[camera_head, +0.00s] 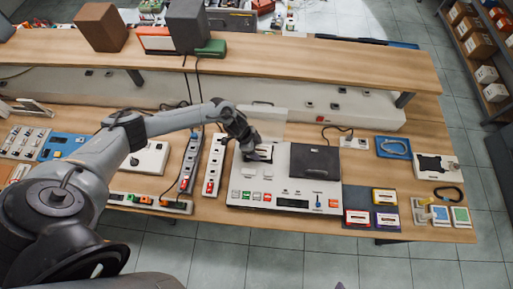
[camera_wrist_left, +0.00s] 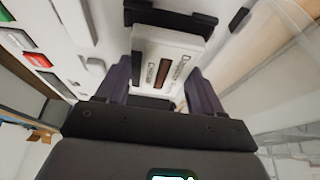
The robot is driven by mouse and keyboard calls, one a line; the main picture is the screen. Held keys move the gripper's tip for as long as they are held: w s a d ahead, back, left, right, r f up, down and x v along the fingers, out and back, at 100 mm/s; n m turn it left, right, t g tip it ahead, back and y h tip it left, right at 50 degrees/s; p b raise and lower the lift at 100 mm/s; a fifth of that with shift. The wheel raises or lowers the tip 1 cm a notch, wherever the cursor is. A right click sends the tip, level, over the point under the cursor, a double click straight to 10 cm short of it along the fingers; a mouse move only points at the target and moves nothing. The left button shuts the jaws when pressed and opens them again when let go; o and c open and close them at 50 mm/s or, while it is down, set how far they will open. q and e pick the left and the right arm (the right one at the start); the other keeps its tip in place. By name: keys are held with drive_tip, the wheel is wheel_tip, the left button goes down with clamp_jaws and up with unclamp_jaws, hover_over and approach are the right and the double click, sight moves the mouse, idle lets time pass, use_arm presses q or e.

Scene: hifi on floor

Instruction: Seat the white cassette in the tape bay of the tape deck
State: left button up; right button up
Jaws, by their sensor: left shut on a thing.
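The tape deck (camera_head: 290,192) is a pale unit on the bench with coloured buttons along its front and a dark panel on its right half. My left gripper (camera_head: 262,155) is over the left half of the deck, at the tape bay. In the left wrist view the white cassette (camera_wrist_left: 160,45), with dark lettering and a brown window, is between the two fingers of my left gripper (camera_wrist_left: 160,88), which is shut on it. The cassette's far end is close to the black parts of the bay (camera_wrist_left: 170,16); whether it is seated I cannot tell. My right gripper is not in view.
Cassettes with red (camera_head: 357,217), yellow (camera_head: 384,196) and purple (camera_head: 386,219) labels lie on a dark mat right of the deck. Power strips (camera_head: 214,165) lie left of it. A raised shelf (camera_head: 300,58) runs behind. A clear lid (camera_head: 262,124) seems to stand behind the bay.

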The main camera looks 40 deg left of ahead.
use_arm(q)
drive_tip(key=shift+f, duration=0.35)
idle(0.4)
drive_tip(key=shift+f+b, duration=0.35)
drive_tip(key=shift+b, duration=0.1)
idle(0.5)
drive_tip(key=o, duration=1.1)
